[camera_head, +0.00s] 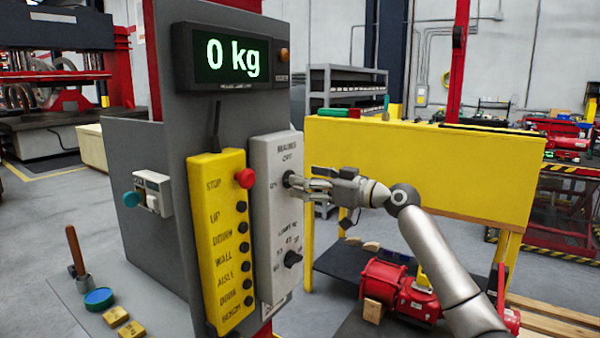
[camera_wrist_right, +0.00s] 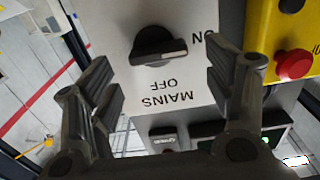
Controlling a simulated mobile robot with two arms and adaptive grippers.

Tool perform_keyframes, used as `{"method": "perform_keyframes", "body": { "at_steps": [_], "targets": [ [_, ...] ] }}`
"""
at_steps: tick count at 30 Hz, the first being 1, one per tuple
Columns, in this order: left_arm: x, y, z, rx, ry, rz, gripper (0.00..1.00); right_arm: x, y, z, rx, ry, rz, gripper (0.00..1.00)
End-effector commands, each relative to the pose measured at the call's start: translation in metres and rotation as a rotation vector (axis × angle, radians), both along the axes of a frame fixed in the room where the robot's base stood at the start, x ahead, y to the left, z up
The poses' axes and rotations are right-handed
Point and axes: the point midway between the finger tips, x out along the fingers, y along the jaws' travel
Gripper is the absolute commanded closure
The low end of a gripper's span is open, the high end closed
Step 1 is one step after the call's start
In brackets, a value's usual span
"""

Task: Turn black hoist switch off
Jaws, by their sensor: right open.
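The black hoist switch (camera_head: 288,178) is a rotary knob on the upper part of a grey panel (camera_head: 268,220) marked MAINS, OFF and ON. In the right wrist view, which shows the panel upside down, the switch (camera_wrist_right: 158,46) has its handle's pale-marked end towards the ON label, not OFF. My right gripper (camera_head: 302,186) is in front of the switch, coming from the right. In the wrist view its two fingers (camera_wrist_right: 163,75) are apart, one to each side of the knob, with nothing between them gripped. Contact is not visible. My left gripper is not in view.
A second black knob (camera_head: 292,258) sits lower on the grey panel. Left of it is a yellow button box (camera_head: 218,240) with a red stop button (camera_head: 245,178). A display (camera_head: 232,58) above reads 0 kg. A yellow bench (camera_head: 420,165) stands behind my right arm.

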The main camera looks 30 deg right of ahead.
Motion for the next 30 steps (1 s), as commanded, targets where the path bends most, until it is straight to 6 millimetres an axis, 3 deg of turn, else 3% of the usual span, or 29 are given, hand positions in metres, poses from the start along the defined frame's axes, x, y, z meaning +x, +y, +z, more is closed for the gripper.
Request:
{"method": "perform_keyframes", "body": {
  "at_steps": [6, 16, 26, 30],
  "targets": [
    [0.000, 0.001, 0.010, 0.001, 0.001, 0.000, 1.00, 0.019, 0.007, 0.001, 0.001, 0.001, -0.001, 0.25],
    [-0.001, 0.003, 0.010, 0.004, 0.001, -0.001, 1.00, 0.022, 0.008, -0.001, 0.000, 0.001, -0.002, 0.26],
    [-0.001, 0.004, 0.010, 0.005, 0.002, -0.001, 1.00, 0.022, 0.008, -0.001, 0.000, 0.001, -0.002, 0.69],
    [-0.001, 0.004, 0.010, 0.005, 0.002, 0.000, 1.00, 0.022, 0.008, -0.001, 0.002, 0.002, -0.002, 0.71]
  ]
}}
